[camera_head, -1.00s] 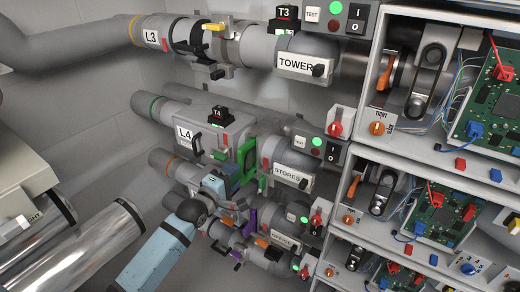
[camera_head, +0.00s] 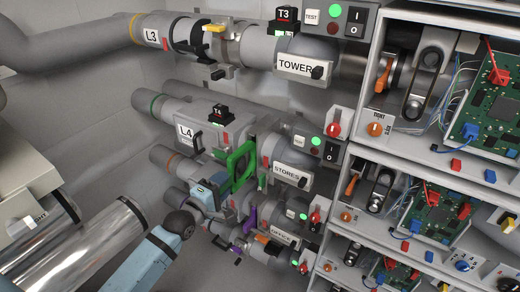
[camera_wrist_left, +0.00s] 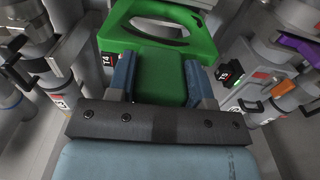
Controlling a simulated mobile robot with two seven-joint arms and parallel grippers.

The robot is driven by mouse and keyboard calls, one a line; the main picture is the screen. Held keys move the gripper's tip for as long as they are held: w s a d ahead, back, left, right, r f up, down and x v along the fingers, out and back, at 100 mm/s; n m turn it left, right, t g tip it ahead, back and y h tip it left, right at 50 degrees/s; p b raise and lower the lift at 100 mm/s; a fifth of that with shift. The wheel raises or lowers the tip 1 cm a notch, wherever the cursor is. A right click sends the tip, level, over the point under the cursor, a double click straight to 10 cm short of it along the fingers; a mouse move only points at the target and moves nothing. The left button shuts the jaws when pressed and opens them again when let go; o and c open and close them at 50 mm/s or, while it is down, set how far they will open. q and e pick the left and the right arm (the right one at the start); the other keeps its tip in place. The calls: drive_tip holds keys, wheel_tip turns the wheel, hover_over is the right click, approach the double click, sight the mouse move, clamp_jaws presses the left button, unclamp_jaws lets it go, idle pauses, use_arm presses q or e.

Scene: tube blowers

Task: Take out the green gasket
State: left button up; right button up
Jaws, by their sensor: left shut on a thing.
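The green gasket (camera_head: 232,172) is a flat ring with a tab, in front of the gap between the L4 pipe housing (camera_head: 190,134) and the STORES pipe (camera_head: 288,152). My left gripper (camera_head: 216,193) is shut on its tab. In the left wrist view the tab (camera_wrist_left: 160,76) sits between the two blue fingers (camera_wrist_left: 158,82), and the ring with its oval-looking opening rises beyond them. Whether the ring is fully clear of the pipe ends I cannot tell. My right gripper is not in view.
A purple gasket (camera_head: 251,217) sits in the lower pipe line close below. The TOWER pipe (camera_head: 305,50) runs above. Shelves with circuit boards (camera_head: 505,105) stand at the right. Shiny cylinders (camera_head: 85,245) lie at the lower left.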

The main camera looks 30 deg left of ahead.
use_arm(q)
drive_tip(key=s+p, duration=0.2)
drive_tip(key=s, duration=0.6)
drive_tip(key=shift+a+p, duration=0.3)
drive_tip(key=shift+p, duration=0.1)
drive_tip(key=shift+d, duration=0.1)
idle(0.4)
